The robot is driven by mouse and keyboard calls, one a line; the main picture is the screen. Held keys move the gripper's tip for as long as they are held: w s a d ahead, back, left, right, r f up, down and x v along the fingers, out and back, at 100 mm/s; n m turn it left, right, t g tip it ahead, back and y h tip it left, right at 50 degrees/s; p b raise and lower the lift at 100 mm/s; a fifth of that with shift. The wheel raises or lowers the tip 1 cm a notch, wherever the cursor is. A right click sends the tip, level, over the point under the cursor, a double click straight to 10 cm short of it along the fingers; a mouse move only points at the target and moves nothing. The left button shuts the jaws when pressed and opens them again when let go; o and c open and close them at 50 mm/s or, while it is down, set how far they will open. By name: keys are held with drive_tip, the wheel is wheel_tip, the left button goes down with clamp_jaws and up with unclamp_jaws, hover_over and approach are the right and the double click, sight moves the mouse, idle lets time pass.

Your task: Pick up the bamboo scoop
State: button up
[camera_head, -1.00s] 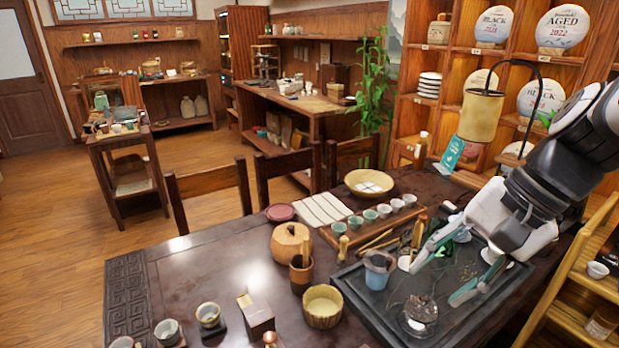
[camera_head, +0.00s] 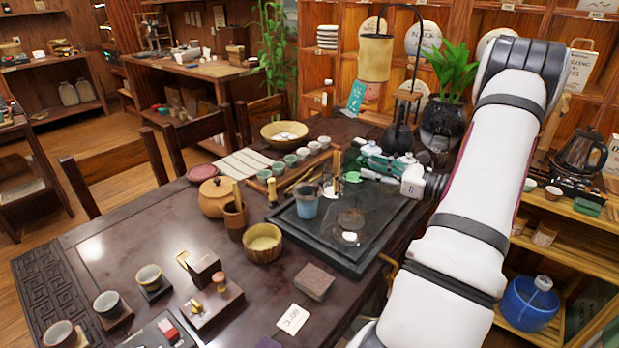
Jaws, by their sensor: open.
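My gripper (camera_head: 362,164) is open over the far side of the dark tea tray (camera_head: 375,252), its greenish fingers pointing left. Nothing shows clearly between them. Thin bamboo-coloured tools (camera_head: 298,179) lie beyond the tray's far left corner, left of my gripper; the bamboo scoop may be among them, but they are too small to tell apart. An upright bamboo-coloured piece (camera_head: 336,160) stands close to my fingertips. A brown tool cup (camera_head: 235,217) with wooden handles in it stands left of the tray.
A blue-grey cup (camera_head: 307,203) and a glass vessel (camera_head: 350,224) stand on the tray. A bamboo bowl (camera_head: 263,242) and a lidded wooden jar (camera_head: 215,196) are to its left. A row of small cups (camera_head: 291,160) lies behind. The table's left middle is clear.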

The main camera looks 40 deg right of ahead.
sight(339, 157)
drive_tip(key=shift+m+t+h, duration=0.3)
drive_tip(key=shift+m+h, duration=0.3)
drive_tip(key=w, duration=0.4)
drive_tip(key=w+f, duration=0.1)
drive_tip(key=w, duration=0.8)
drive_tip(key=shift+f, duration=0.15)
drive_tip(key=shift+a, duration=0.1)
drive_tip(key=shift+c, duration=0.5)
drive_tip(key=c, duration=0.8)
